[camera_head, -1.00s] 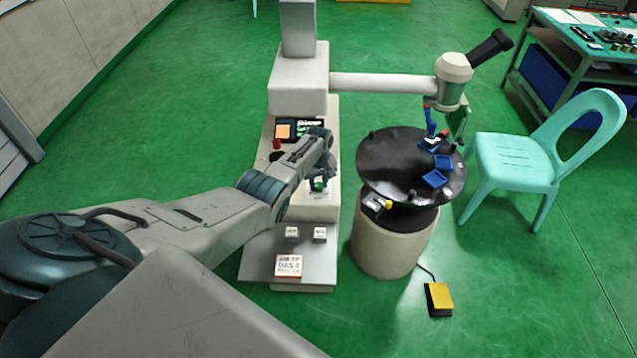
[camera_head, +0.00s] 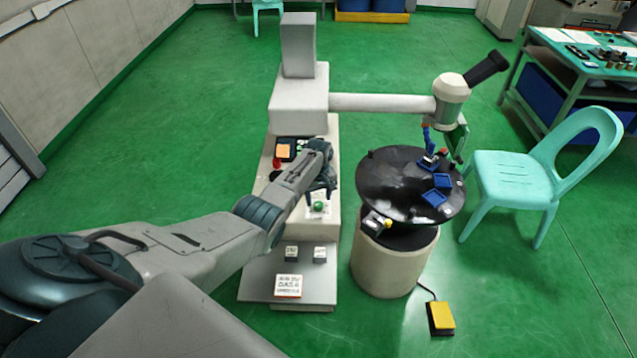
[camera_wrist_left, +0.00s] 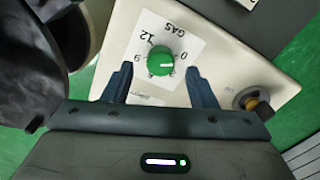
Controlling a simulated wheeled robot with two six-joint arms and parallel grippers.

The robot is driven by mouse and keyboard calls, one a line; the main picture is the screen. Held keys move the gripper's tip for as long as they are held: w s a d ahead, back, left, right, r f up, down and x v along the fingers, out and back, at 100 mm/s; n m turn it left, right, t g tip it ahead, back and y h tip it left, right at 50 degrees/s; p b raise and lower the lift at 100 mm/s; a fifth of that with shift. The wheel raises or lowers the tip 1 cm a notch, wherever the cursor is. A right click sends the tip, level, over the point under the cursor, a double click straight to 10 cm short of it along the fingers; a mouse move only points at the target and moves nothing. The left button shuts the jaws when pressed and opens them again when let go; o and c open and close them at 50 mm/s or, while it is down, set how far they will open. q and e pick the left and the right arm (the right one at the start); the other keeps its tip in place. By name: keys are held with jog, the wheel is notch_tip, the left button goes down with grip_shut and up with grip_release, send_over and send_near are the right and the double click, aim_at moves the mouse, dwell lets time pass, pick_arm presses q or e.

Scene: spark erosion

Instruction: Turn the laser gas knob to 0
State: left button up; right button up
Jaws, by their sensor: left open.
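The green gas knob (camera_head: 318,206) sits on a white label on the sloped front panel of the pale machine (camera_head: 300,102). In the left wrist view the knob (camera_wrist_left: 160,62) has a short white mark pointing to the right. The label (camera_wrist_left: 150,28) around it reads GAS, with 12, 9 and 0 visible; the 0 is at the knob's right. My left gripper (camera_head: 320,194) is over the panel at the knob. In the wrist view its fingers (camera_wrist_left: 160,84) are spread, one on each side of the knob's lower edge, with gaps visible. My right gripper is in neither view.
A metal fitting with a brass-coloured centre (camera_wrist_left: 250,99) lies right of the fingers. A red button (camera_head: 277,163) and small screen (camera_head: 285,150) sit above the knob. A round black table (camera_head: 385,180) stands close on the right, with a turquoise chair (camera_head: 515,180) beyond.

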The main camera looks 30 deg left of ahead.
aim_at(318, 204)
pick_arm(q)
notch_tip(318, 204, up, 8)
jog(key=b, duration=0.1)
jog(key=shift+s, duration=0.1)
dwell(0.6)
